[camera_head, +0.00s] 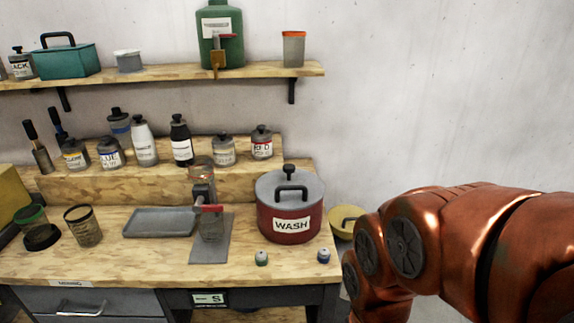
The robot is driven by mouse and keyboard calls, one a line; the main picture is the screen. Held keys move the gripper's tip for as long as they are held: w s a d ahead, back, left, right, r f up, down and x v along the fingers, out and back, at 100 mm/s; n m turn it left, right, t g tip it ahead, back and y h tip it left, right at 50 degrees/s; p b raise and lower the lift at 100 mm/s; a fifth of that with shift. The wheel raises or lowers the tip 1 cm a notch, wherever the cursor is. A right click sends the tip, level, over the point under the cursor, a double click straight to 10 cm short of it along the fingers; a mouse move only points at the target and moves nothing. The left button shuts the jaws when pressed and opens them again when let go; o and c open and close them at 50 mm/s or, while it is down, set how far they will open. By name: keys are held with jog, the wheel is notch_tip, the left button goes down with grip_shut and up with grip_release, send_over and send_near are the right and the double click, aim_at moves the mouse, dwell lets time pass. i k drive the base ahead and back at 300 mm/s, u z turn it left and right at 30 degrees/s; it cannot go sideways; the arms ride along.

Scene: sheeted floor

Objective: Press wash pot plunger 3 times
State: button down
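The wash pot (268,222) is a dark red round pot with a white WASH label, standing at the right end of the wooden bench. Its grey lid (264,193) is on, with a black arched handle (291,190) at the front. The plunger (289,170) is a small black knob standing up behind the handle on the lid. My orange arm fills the lower right, to the right of the pot and apart from it in the picture. My gripper is outside the view, so its state is hidden.
A yellow bowl (345,218) lies between pot and arm. Several bottles stand behind on a riser (110,185).

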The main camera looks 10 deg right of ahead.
aim_at(288, 167)
jog(key=z, duration=0.35)
jog(key=k, duration=0.85)
jog(key=z, duration=0.6)
jog(key=k, duration=0.5)
jog(key=u, duration=0.5)
jog(key=i, duration=0.7)
jog(key=u, duration=1.15)
jog(key=i, duration=0.55)
jog(key=u, duration=0.2)
